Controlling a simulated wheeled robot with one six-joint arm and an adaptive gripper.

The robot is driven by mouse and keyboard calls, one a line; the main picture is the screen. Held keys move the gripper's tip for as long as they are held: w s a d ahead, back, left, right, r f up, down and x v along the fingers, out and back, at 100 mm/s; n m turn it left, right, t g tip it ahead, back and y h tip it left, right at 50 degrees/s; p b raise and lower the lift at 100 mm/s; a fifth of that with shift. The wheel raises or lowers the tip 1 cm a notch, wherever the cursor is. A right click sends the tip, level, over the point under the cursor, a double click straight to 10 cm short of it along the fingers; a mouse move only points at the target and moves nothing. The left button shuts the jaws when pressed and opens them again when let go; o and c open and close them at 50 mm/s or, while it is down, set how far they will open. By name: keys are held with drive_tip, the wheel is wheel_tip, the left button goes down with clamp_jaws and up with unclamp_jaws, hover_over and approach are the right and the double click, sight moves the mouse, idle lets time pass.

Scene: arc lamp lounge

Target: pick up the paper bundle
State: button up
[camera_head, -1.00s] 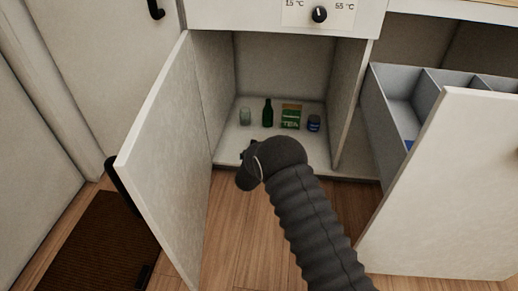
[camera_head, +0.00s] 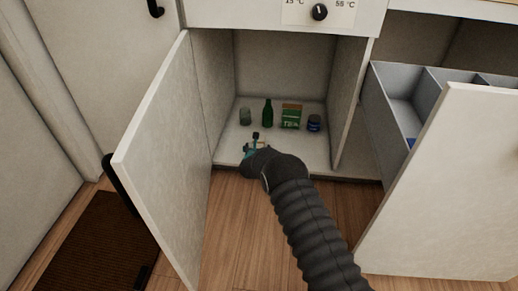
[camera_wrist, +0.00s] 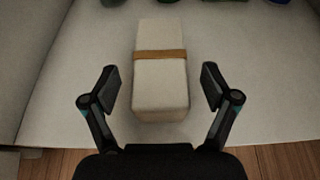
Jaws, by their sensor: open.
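The paper bundle (camera_wrist: 161,84) is a pale, long block with a brown band around its middle. In the wrist view it lies on the white cabinet floor (camera_wrist: 260,90), pointing away from me. My gripper (camera_wrist: 159,88) is open, with one finger on each side of the bundle's near end. A gap shows between each finger and the bundle. In the head view my gripper (camera_head: 255,143) is at the cabinet's front edge, and the bundle cannot be made out there, probably hidden by my arm.
Behind stand a glass jar (camera_head: 245,116), a green bottle (camera_head: 267,113), a green tea box (camera_head: 291,117) and a blue jar (camera_head: 314,123). An open cabinet door (camera_head: 165,150) is at left. An open drawer (camera_head: 432,180) is at right.

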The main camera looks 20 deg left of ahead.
drive_tip(key=c, duration=1.4)
drive_tip(key=shift+r, duration=0.1)
